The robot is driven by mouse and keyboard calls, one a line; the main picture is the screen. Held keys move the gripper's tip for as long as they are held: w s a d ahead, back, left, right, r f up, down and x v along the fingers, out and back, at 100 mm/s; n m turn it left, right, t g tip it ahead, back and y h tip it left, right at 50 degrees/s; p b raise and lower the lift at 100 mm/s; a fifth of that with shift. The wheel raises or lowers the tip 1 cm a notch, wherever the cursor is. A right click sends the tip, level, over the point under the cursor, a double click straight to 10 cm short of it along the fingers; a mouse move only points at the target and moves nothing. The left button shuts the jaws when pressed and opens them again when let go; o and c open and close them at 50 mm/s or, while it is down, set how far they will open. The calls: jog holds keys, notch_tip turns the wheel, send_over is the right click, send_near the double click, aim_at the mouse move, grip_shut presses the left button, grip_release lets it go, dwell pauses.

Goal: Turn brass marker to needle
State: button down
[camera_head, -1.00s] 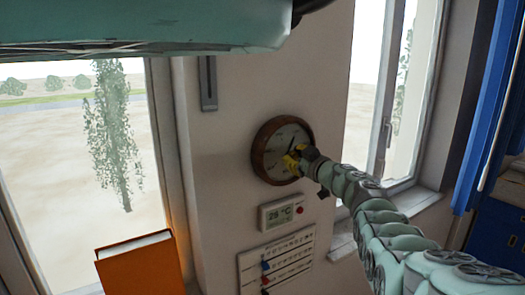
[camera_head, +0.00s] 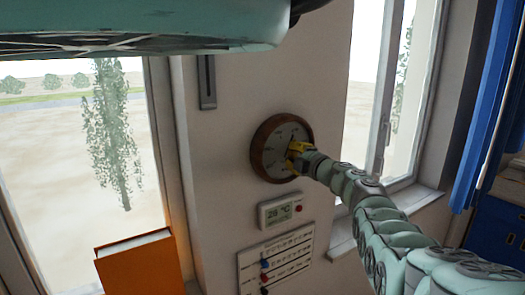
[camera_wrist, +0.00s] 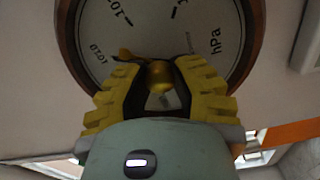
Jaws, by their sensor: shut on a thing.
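The round barometer with a brown wooden rim (camera_head: 257,153) hangs on the wall in the head view. Its white dial, marked hPa, fills the top of the wrist view (camera_wrist: 200,35). My gripper (camera_wrist: 160,82), with yellow ribbed fingers, is at the dial's centre, shut on the small brass knob (camera_wrist: 159,74) of the marker. A thin brass tip (camera_wrist: 126,54) shows to the knob's left in the wrist view. The dark needle is mostly hidden by my fingers, so I cannot tell the angle between it and the marker.
Below the barometer are a thermostat (camera_head: 281,210) reading about 28 °C and a panel with sliders (camera_head: 277,262). An orange book (camera_head: 140,268) stands at lower left. Windows flank the wall, and a blue curtain (camera_head: 490,105) hangs at right.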

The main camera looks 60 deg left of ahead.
jog(key=shift+n, duration=1.1)
jog(key=c, duration=0.7)
grip_release()
jog(key=shift+c, duration=0.2)
jog(key=shift+d, duration=0.1)
jog(key=d, duration=1.1)
jog(key=shift+s+d, duration=0.4)
